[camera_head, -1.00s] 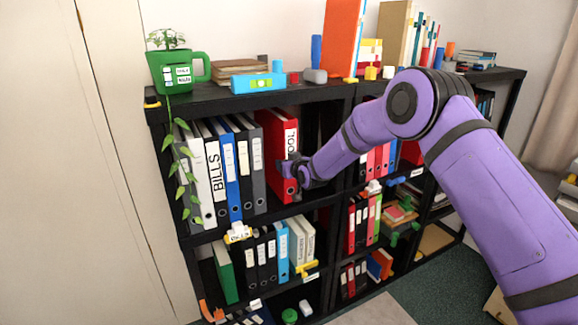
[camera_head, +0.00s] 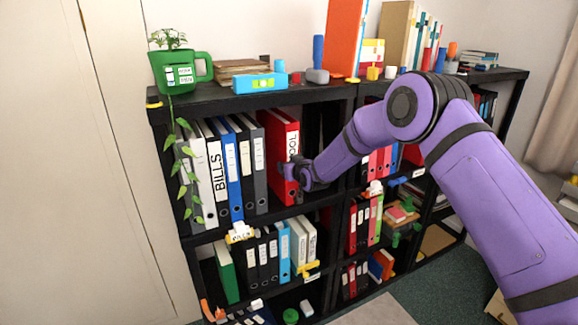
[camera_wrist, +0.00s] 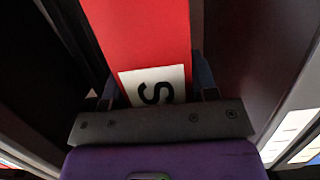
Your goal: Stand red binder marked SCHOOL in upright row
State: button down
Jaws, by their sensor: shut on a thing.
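The red binder (camera_head: 278,140) stands in the upper shelf compartment at the right end of the upright row, close to upright. Its white spine label shows the letters "OOL" in the head view; the rest is behind my gripper. My gripper (camera_head: 292,172) is shut on the red binder's spine. In the wrist view the red spine (camera_wrist: 140,35) runs up between the fingers, with an "S" on the white label (camera_wrist: 153,88). The row left of it holds a grey binder (camera_head: 256,160), a blue binder (camera_head: 228,165) and a white BILLS binder (camera_head: 214,165).
An empty dark gap (camera_head: 312,130) lies right of the red binder. The black shelf top (camera_head: 205,97) holds a green mug planter (camera_head: 172,72), whose vine hangs over the row's left end, and a blue level-like box (camera_head: 258,83). Lower shelves hold more binders.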

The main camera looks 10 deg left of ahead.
jog(key=shift+c, duration=1.6)
grip_release()
jog(key=o, duration=0.3)
jog(key=shift+f, duration=0.2)
jog(key=shift+r, duration=0.1)
jog(key=shift+v, duration=7)
jog(key=shift+a, duration=0.1)
